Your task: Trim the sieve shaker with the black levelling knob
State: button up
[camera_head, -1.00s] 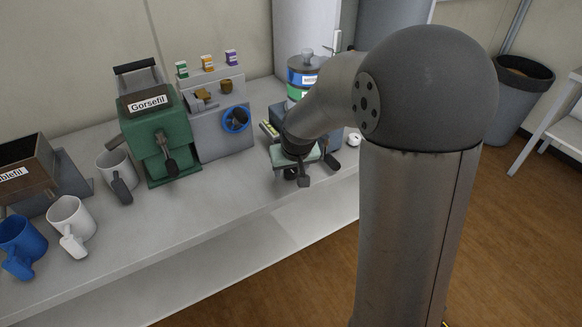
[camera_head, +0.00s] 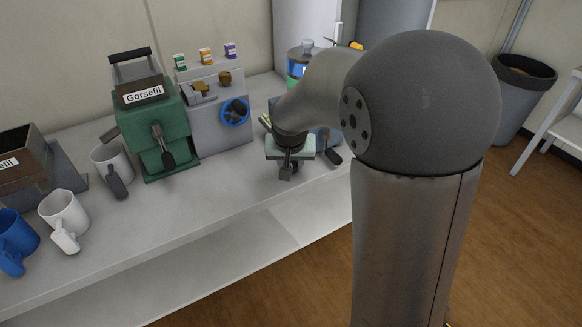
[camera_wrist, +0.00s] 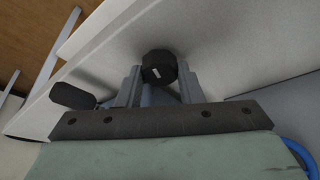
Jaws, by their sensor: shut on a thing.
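The black levelling knob (camera_wrist: 158,68), with a small white mark on its face, sits between my gripper's two grey fingers (camera_wrist: 159,82) in the wrist view. My gripper is shut on it. In the head view, my gripper (camera_head: 287,162) is low at the front edge of the bench, in front of the sieve shaker (camera_head: 297,68). The shaker's upper stack with blue and green bands shows behind my arm; most of its body is hidden. A second black handle (camera_wrist: 72,96) lies left of the fingers in the wrist view, apart from them.
A grey machine with a blue handwheel (camera_head: 235,111) and a green machine labelled Gorsefil (camera_head: 170,128) stand to the left. White mugs (camera_head: 64,214) and a blue mug (camera_head: 14,240) stand farther left. The bench front (camera_head: 215,195) is clear.

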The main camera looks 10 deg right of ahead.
jog(key=m+b, duration=0.1)
jog(key=m, duration=0.1)
jog(key=m+h+b, duration=0.1)
jog(key=b, duration=0.1)
jog(key=shift+a+f+m, duration=0.1)
jog(key=shift+f+m, duration=0.1)
jog(key=shift+m, duration=0.2)
jog(key=m+g+h+b, duration=0.1)
jog(key=m+b, duration=0.1)
jog(key=m, duration=0.1)
jog(key=shift+w+m, duration=0.1)
jog(key=shift+m, duration=0.2)
jog(key=m+g+h, duration=0.1)
jog(key=m, duration=0.2)
jog(key=shift+a+r+m+g, duration=0.1)
jog(key=shift+r+m+g, duration=0.05)
jog(key=shift+m+g, duration=0.2)
jog(key=shift+w+m+g, duration=0.1)
jog(key=shift+m+g, duration=0.55)
jog(key=shift+m, duration=1)
jog(key=o, duration=1)
jog(key=shift+c, duration=0.2)
jog(key=shift+r, duration=0.1)
jog(key=p+v, duration=0.2)
jog(key=v, duration=1.5)
jog(key=shift+a, duration=0.3)
